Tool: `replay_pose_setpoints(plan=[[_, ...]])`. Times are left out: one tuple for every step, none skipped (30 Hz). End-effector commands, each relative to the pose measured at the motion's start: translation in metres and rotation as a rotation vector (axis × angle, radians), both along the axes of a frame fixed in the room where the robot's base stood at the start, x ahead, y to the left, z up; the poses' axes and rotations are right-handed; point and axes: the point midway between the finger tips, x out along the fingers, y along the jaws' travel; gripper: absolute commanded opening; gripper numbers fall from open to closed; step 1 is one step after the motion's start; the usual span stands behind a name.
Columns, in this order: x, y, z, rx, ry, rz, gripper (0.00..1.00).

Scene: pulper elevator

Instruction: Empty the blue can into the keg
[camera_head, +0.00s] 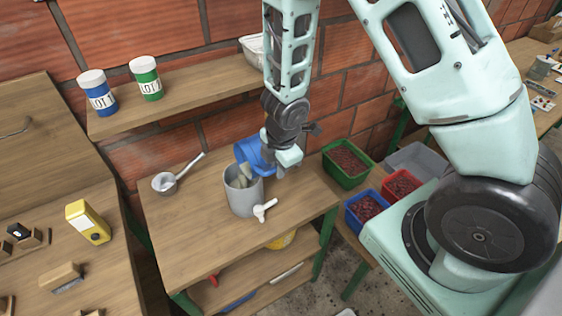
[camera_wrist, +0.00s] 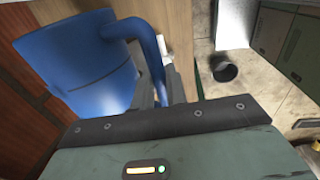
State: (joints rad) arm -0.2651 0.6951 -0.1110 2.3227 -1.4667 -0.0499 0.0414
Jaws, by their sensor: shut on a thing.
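The blue can (camera_head: 251,152) is tilted over the mouth of the grey keg (camera_head: 243,196), its open end towards the keg. Something pale grey-green shows at the can's mouth, between can and keg; I cannot tell how much has come out. The keg stands upright on the wooden table and has a white tap at its front right. My gripper (camera_head: 277,157) is to the right of the can and shut on its handle. In the wrist view the can (camera_wrist: 75,60) fills the left side, its handle between my gripper's fingers (camera_wrist: 172,85). The can's inside is hidden there.
A metal ladle (camera_head: 166,183) lies left of the keg on the table (camera_head: 185,235). A shelf (camera_head: 180,98) behind holds a blue and a green labelled jar. Green (camera_head: 347,163), red and blue crates of red berries stand to the right. A yellow device (camera_head: 88,222) stands at left.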

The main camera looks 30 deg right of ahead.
Motion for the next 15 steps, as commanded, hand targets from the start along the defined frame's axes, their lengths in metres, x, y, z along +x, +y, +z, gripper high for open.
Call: replay_pose_setpoints(plan=[[-0.001,0.003,-0.001,-0.046,0.0,0.006,0.0],[-0.001,0.005,-0.002,-0.076,-0.001,0.005,0.0],[-0.001,0.006,-0.003,-0.115,-0.003,0.007,0.0],[-0.001,0.007,-0.004,-0.144,-0.004,0.005,0.0],[-0.001,0.008,0.0,-0.165,-0.006,0.005,0.0],[-0.001,0.01,0.002,-0.196,-0.006,0.004,0.0],[-0.001,0.011,0.003,-0.22,-0.007,0.005,0.0],[-0.001,0.012,0.004,-0.244,-0.008,0.004,0.0],[-0.001,0.014,0.005,-0.273,-0.01,0.005,0.0],[-0.001,0.015,0.006,-0.295,-0.01,0.004,0.0],[-0.001,0.016,0.006,-0.315,-0.011,0.005,0.0],[-0.001,0.018,0.008,-0.343,-0.013,0.003,0.0],[-0.001,0.019,0.008,-0.365,-0.014,0.004,0.0],[-0.001,0.019,0.008,-0.384,-0.015,0.004,0.0],[-0.001,0.021,0.009,-0.407,-0.016,0.003,0.0]])
